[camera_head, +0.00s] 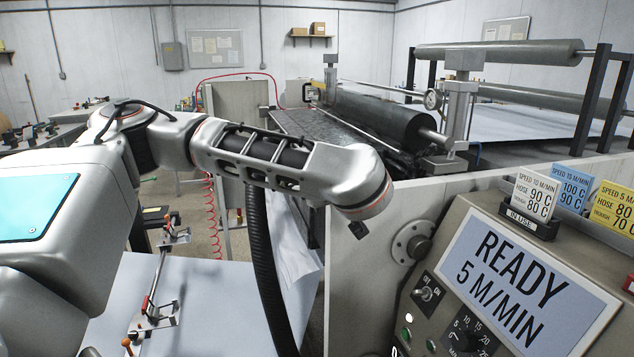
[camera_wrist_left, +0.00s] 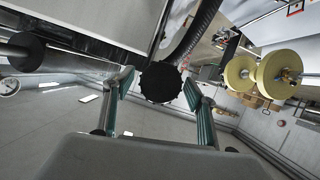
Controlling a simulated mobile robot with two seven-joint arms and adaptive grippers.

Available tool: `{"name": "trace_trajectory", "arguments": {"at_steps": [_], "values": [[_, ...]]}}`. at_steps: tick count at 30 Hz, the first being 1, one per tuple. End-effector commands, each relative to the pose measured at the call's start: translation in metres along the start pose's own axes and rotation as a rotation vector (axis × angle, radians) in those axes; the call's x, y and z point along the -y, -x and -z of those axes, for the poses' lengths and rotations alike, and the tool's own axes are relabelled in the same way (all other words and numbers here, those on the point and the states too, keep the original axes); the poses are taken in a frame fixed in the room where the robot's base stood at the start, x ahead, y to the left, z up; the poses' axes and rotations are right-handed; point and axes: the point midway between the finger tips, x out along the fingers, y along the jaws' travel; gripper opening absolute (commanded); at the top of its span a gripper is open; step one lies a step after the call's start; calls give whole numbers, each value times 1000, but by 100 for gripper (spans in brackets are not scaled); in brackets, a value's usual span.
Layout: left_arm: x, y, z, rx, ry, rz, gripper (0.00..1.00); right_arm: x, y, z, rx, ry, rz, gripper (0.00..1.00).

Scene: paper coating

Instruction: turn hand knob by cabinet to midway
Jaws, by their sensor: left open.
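A round black knob with a ribbed rim (camera_wrist_left: 160,83) shows face-on in the left wrist view. My open left gripper (camera_wrist_left: 160,78) has one finger on each side of it, with visible gaps. Contact is not visible, and I cannot read the knob's turn angle. In the head view my left arm reaches in from the left and its end hides the gripper and this knob. The grey cabinet (camera_head: 362,290) stands right of the arm's end. My right gripper is not in view.
A black hose (camera_head: 262,265) hangs below my left arm and passes near the knob in the wrist view (camera_wrist_left: 196,30). The control panel screen (camera_head: 525,285) reads READY 5 M/MIN. Yellow rolls (camera_wrist_left: 278,73) are right in the wrist view. A dark roller (camera_head: 385,118) lies behind the cabinet.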

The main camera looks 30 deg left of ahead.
Motion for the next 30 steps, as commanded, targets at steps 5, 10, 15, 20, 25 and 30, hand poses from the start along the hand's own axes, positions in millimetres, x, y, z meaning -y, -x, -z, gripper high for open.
{"name": "trace_trajectory", "arguments": {"at_steps": [5,10,15,20,25,30], "values": [[0,-4,0,0,0,0,56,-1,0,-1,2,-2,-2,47],[0,-4,0,0,0,-1,51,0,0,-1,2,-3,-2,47],[0,-4,0,0,0,-1,17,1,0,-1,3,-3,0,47],[0,-4,0,0,3,-2,17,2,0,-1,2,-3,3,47],[0,-4,-1,2,32,-13,17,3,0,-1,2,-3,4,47],[2,-4,-2,4,106,-42,17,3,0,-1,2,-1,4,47]]}}
